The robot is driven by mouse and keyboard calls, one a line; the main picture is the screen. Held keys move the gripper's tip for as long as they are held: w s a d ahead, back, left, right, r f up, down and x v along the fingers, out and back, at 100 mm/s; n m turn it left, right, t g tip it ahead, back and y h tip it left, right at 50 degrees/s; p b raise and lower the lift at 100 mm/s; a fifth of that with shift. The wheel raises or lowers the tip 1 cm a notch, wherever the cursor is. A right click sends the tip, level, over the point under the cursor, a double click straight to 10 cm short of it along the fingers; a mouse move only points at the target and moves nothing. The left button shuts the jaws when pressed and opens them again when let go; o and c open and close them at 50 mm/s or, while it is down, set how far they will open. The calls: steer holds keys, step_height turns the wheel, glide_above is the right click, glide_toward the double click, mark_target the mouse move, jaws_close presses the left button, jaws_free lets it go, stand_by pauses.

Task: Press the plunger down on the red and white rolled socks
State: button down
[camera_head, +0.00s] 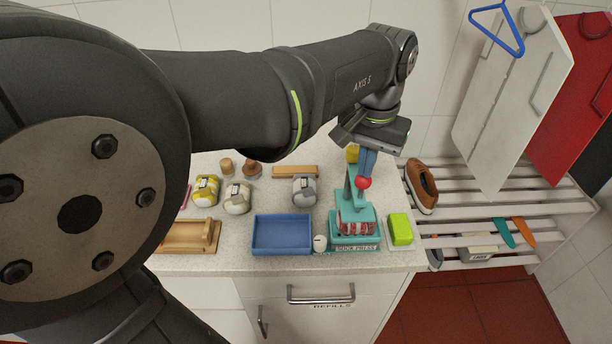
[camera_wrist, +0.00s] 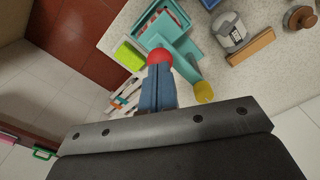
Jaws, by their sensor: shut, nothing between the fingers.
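The teal sock press (camera_head: 345,240) stands near the counter's front right. Its plunger has a red ball knob (camera_head: 363,183), and a teal plate (camera_head: 352,213) sits low over the red and white rolled socks (camera_head: 357,226). The plate looks close against the socks; whether it squeezes them I cannot tell. My gripper (camera_head: 366,176), with blue fingers, is shut and empty, pointing down just at the knob. In the wrist view the fingertips (camera_wrist: 158,68) overlap the knob (camera_wrist: 161,57); whether they touch it is unclear. The press also shows there (camera_wrist: 182,45).
A blue tray (camera_head: 282,252) and a small white jar (camera_head: 320,243) stand left of the press. A green block (camera_head: 400,229) is close on its right. Several wrapped rolls, including a grey one (camera_head: 304,190), lie behind. A slatted rack (camera_head: 470,195) stands right of the counter.

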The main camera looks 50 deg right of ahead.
steer(key=shift+a+f, duration=0.1)
steer(key=shift+f, duration=0.1)
steer(key=shift+r, duration=2.9)
steer(key=shift+f, duration=2.3)
